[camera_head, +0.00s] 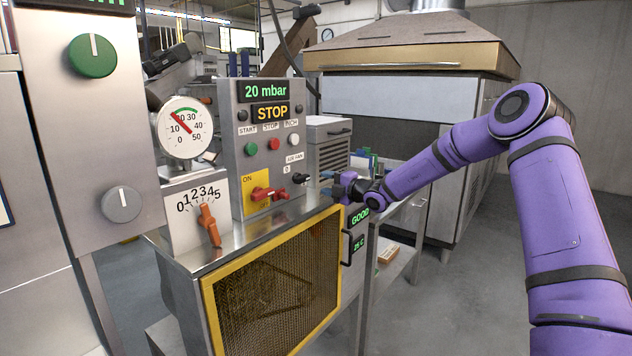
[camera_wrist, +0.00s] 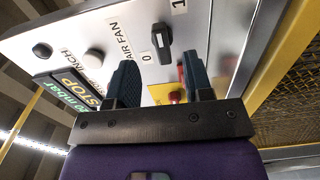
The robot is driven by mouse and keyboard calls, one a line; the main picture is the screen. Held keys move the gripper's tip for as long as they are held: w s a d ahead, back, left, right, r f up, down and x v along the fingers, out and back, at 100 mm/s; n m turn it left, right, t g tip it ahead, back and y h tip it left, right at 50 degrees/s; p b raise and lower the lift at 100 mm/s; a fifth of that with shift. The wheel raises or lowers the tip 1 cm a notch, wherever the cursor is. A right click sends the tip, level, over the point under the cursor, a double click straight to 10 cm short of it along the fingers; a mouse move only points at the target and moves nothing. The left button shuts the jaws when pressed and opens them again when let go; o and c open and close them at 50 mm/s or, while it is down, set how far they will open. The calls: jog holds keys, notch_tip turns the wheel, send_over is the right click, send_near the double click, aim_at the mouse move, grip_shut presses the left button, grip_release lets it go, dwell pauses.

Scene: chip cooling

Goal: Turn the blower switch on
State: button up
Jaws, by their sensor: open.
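The blower switch appears to be the black knob (camera_head: 300,178) under the "AIR FAN" label on the grey control panel. In the wrist view the knob (camera_wrist: 164,42) lies ahead of my fingers, between the marks 0 (camera_wrist: 145,57) and 1 (camera_wrist: 178,5); which mark it points to is unclear. My gripper (camera_head: 327,184) is to the right of the knob in the head view, apart from it. In the wrist view my gripper (camera_wrist: 162,80) is open and empty, with the knob roughly in line with the gap between its two fingers.
A red rotary switch (camera_head: 263,193) on a yellow ON plate is left of the knob. START, STOP and INCH buttons (camera_head: 273,144) sit above, below the STOP display (camera_head: 270,112). A yellow-framed mesh guard (camera_head: 208,300) is below. An orange lever (camera_head: 209,225) stands at the left.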

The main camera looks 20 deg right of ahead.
jog(key=shift+v, duration=1.2)
jog(key=s+a+r+n+g, duration=0.3)
jog(key=s+a+n, duration=0.1)
jog(key=s+n, duration=0.4)
jog(key=s+a+r+n+g, duration=0.3)
jog(key=s+a+n+g, duration=0.15)
jog(key=s+n, duration=0.4)
jog(key=s+a+r+n+g, duration=0.25)
jog(key=s+a+n, duration=0.25)
jog(key=s+n, duration=0.3)
jog(key=s+d+r+n+h, duration=0.1)
jog(key=s+d+n+h, duration=0.2)
jog(key=s+n, duration=0.4)
jog(key=s+d+r+n+h, duration=0.1)
jog(key=s+d+n+h, duration=0.3)
jog(key=s+n, duration=0.4)
jog(key=s+d+r+n+h, duration=0.1)
jog(key=s+d+n+h, duration=0.2)
jog(key=s, duration=1.2)
jog(key=d+n, duration=0.2)
jog(key=n, duration=0.2)
jog(key=shift+s+d+r+t+h, duration=0.2)
jog(key=shift+s+r+t+h, duration=0.1)
jog(key=shift+s+r, duration=0.1)
